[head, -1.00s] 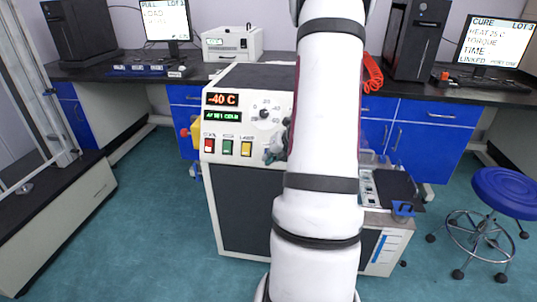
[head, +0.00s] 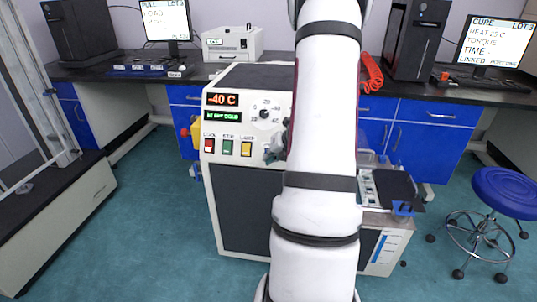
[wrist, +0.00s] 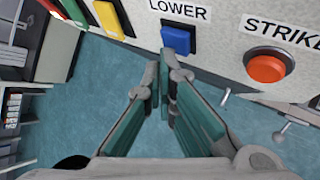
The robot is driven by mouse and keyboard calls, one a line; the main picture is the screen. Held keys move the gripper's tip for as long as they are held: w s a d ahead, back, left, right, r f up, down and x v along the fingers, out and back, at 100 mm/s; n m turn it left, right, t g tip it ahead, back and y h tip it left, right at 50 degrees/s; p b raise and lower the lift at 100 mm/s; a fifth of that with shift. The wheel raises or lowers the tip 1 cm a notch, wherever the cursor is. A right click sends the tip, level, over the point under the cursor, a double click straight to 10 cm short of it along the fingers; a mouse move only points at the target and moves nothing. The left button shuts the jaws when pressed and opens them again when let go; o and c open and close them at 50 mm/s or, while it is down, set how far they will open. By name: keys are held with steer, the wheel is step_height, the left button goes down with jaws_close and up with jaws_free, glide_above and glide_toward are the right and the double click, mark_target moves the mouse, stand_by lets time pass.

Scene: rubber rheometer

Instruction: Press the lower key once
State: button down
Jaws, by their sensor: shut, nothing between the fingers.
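The lower key (wrist: 178,40) is a blue square push key under the label LOWER on the machine's pale front panel, in the wrist view. In the head view my arm hides it. My gripper (wrist: 164,68) is shut and empty, its two fingertips together just below the blue key in the picture. I cannot tell whether the tips touch the key or the panel. My gripper also shows in the head view (head: 274,153), in front of the panel and right of the yellow key.
A red round STRIKE button (wrist: 266,68) sits right of the blue key. A yellow key (wrist: 108,18) and a green key (wrist: 74,10) are to its left. The machine (head: 245,215) shows -40 C on its red display (head: 222,99). Floor is open left of it.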

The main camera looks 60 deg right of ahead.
steer(key=shift+w+d+f, duration=0.15)
steer(key=shift+d+f, duration=0.05)
steer(key=shift+d, duration=0.15)
stand_by(0.8)
steer(key=shift+a+r, duration=0.1)
steer(key=shift+s+a+r, duration=0.3)
steer(key=shift+a, duration=0.3)
stand_by(0.3)
steer(key=shift+s+a+r, duration=0.3)
steer(key=shift+a+r, duration=0.1)
steer(key=shift+a, duration=0.3)
steer(key=shift+s+a+r, duration=0.25)
steer(key=shift+a+r, duration=0.1)
steer(key=shift+a, duration=0.3)
steer(key=shift+s+a+r, duration=0.3)
steer(key=shift+a+r, duration=0.1)
steer(key=shift+a, duration=0.3)
